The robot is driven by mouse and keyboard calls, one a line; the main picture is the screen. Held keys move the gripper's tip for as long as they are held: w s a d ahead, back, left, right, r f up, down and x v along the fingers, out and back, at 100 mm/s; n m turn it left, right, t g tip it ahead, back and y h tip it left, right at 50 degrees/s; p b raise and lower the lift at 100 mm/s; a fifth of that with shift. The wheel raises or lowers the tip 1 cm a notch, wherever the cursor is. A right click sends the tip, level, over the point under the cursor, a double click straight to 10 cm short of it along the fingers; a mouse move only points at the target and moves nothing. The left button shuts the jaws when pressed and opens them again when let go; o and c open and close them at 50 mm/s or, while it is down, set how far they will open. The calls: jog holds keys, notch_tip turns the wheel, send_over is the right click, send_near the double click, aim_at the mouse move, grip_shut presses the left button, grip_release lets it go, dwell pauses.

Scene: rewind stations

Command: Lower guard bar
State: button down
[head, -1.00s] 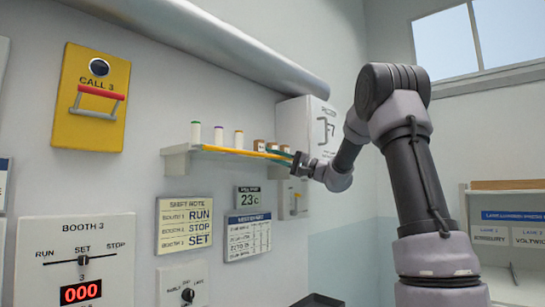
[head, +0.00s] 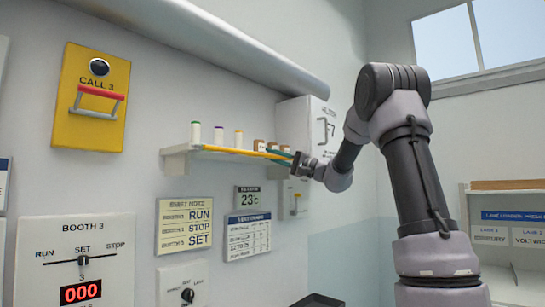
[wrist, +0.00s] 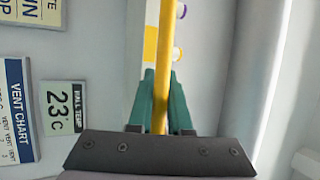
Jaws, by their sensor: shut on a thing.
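The yellow guard bar (head: 232,151) runs along the front of the small wall shelf (head: 177,163) in the head view. My gripper (head: 284,155) is at the bar's right end, with its teal fingers closed around it. In the wrist view the bar (wrist: 166,55) passes between the two fingers (wrist: 161,100) and runs away along the shelf front. The bar's near end is hidden behind the gripper body.
Several small spools (head: 219,135) and brown jars stand on the shelf. A white wall box (head: 305,125) is just behind and right of my gripper. A large grey pipe (head: 220,45) runs above. Signs and booth panels cover the wall below.

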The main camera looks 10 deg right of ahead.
jog(key=shift+r+m+g+h, duration=0.35)
jog(key=shift+m+g+h, duration=0.1)
jog(key=shift+h, duration=0.35)
jog(key=shift+r+m+g+h, duration=0.35)
jog(key=shift+m+h, duration=0.1)
jog(key=shift+h, duration=0.35)
jog(key=c, duration=0.8)
grip_release()
jog(key=shift+c, duration=0.2)
jog(key=v, duration=1)
jog(key=shift+s+d, duration=0.2)
jog(key=shift+d, duration=0.05)
jog(key=shift+f, duration=0.15)
